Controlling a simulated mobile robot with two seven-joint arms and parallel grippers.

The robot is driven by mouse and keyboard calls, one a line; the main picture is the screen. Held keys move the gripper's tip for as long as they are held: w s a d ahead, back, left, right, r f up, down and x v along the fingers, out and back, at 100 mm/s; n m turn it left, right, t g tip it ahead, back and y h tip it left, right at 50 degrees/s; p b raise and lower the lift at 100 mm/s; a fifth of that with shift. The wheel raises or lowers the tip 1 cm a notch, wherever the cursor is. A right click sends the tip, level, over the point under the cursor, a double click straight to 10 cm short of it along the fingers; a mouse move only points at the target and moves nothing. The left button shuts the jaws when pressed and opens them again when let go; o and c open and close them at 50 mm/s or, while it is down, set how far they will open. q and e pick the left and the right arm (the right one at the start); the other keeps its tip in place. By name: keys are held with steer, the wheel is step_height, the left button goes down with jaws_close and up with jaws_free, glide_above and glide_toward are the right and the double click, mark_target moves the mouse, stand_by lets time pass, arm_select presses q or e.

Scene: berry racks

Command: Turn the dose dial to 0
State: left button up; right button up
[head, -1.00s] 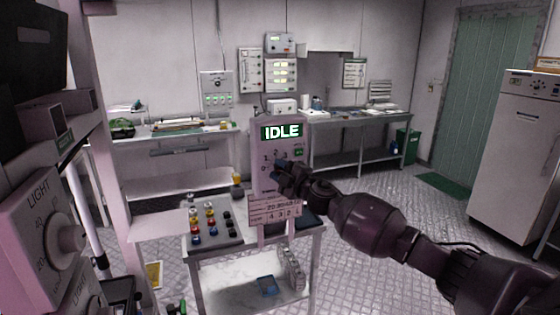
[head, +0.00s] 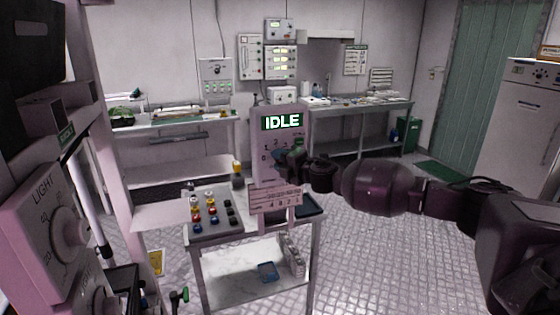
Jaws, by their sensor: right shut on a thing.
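The dosing unit (head: 270,176) is an upright pale panel on a small steel table, with a lit sign (head: 282,121) reading IDLE at its top. The dose dial sits in the middle of the panel, with printed numbers around its left and upper side. The dial itself is mostly hidden behind my right gripper (head: 287,162), so I cannot read where it points. My right gripper reaches in from the right and is shut on the dial. My left gripper is not in view.
A dark tray (head: 309,205) lies to the right. A large LIGHT dial panel (head: 45,225) is close at left.

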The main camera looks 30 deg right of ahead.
stand_by(0.3)
steer(key=o, duration=0.9)
steer(key=shift+o, duration=0.2)
steer(key=s+d+b, duration=0.1)
steer(key=s+b, duration=0.1)
steer(key=s, duration=0.8)
steer(key=shift+s+d+r, duration=0.3)
steer(key=shift+s+r, duration=0.05)
